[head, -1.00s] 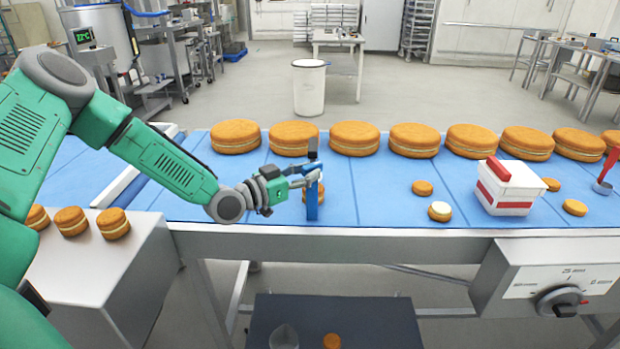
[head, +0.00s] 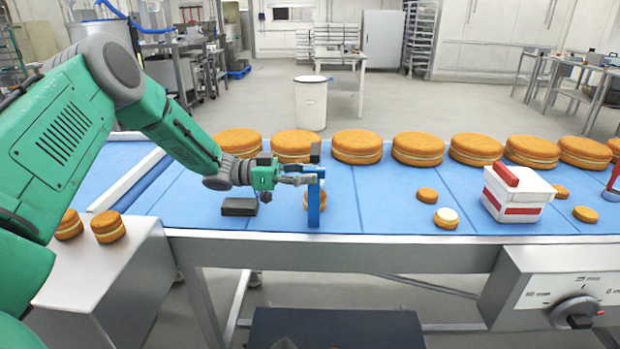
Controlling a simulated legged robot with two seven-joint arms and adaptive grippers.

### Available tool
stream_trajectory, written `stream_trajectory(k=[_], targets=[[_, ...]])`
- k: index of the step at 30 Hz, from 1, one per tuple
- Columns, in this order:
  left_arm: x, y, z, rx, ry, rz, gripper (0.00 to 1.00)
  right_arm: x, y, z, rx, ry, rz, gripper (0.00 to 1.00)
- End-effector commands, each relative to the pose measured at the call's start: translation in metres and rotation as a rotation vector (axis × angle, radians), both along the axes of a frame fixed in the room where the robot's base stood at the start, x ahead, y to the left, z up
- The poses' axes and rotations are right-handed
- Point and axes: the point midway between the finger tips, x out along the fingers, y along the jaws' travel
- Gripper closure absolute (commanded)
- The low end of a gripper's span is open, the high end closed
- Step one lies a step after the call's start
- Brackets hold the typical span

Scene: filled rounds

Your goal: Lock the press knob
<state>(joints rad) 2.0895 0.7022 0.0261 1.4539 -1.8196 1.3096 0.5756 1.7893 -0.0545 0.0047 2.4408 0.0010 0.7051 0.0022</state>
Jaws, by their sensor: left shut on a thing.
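A blue upright piece (head: 313,207) stands on the blue belt with a dark grey part at its top, and a small cookie shows partly behind it. My left gripper (head: 303,180) is at its upper part and is shut on it. The gripper hides some of the contact. A dark round knob (head: 578,312) sits on the grey control panel (head: 540,292) at the lower right, well apart from the gripper. I cannot tell which of these is the press knob. My right gripper is not in view.
A row of large filled rounds (head: 357,147) lies along the belt's far side. A white box with a red handle (head: 517,193), small cookies (head: 447,218) and a red-handled tool (head: 612,186) are to the right. A dark block (head: 239,207) lies left of the blue piece.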

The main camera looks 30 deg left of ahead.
Motion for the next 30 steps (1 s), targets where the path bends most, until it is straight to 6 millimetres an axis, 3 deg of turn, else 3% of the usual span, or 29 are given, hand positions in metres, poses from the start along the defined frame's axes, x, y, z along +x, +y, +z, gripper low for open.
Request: stream_trajectory(k=[14, 15, 16, 30], targets=[[0.0028, 0.0026, 0.0055, -0.006, -0.012, -0.007, 1.00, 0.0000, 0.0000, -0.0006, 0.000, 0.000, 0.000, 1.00], [0.0029, 0.0027, 0.0056, -0.006, -0.012, -0.007, 0.74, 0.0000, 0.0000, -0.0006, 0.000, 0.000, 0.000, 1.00], [0.0029, 0.0026, 0.0056, -0.006, -0.012, -0.008, 0.64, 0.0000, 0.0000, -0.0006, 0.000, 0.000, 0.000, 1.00], [0.0024, 0.0020, 0.0021, -0.003, -0.002, 0.009, 0.62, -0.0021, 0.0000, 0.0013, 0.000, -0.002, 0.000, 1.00]])
